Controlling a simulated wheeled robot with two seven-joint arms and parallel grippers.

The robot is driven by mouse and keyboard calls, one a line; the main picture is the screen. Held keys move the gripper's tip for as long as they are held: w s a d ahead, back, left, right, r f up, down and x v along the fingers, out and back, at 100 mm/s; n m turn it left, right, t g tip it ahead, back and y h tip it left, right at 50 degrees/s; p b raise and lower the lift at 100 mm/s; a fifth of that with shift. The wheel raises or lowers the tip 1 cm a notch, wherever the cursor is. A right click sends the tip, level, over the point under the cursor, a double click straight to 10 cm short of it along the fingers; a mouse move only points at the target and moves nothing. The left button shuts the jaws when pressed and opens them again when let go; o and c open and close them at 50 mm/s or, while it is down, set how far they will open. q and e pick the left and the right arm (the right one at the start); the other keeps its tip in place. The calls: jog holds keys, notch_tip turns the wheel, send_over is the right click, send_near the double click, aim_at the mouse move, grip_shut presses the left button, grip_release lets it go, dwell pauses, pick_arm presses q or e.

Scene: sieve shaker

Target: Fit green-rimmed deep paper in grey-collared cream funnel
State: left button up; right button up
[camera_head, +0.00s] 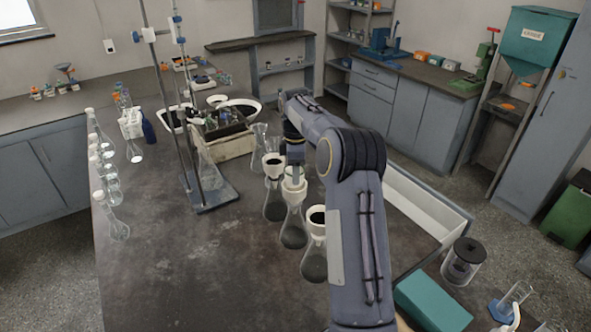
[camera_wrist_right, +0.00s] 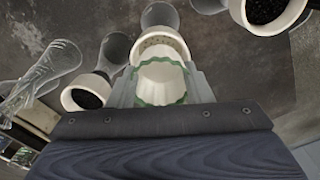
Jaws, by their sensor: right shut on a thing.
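My right gripper (camera_head: 293,176) points down over the middle flask of a row. In the right wrist view its fingers are shut on the green-rimmed deep paper (camera_wrist_right: 162,83), a white fluted cup with a wavy green edge. Just beyond the paper is a cream funnel (camera_wrist_right: 160,43), which also shows in the head view (camera_head: 294,188) on top of a flask with dark contents (camera_head: 293,228). The paper overlaps the funnel's mouth in the wrist view; I cannot tell how deep it sits. The collar's colour is unclear. My left gripper is out of view.
Funnels with dark fillings stand on flasks on either side, one behind (camera_head: 273,160) and one in front (camera_head: 317,218). A retort stand (camera_head: 212,195) and a crate of bottles (camera_head: 225,147) stand to the left. The front left of the bench is clear.

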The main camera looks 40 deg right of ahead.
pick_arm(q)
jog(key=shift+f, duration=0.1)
pick_arm(e)
jog(key=shift+f, duration=0.2)
pick_arm(q)
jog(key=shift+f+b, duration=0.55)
jog(key=shift+b, duration=0.1)
pick_arm(e)
jog(key=shift+f, duration=1)
jog(key=shift+f, duration=0.15)
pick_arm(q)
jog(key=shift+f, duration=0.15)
pick_arm(e)
jog(key=shift+s+a+f, duration=0.1)
jog(key=shift+f, duration=0.15)
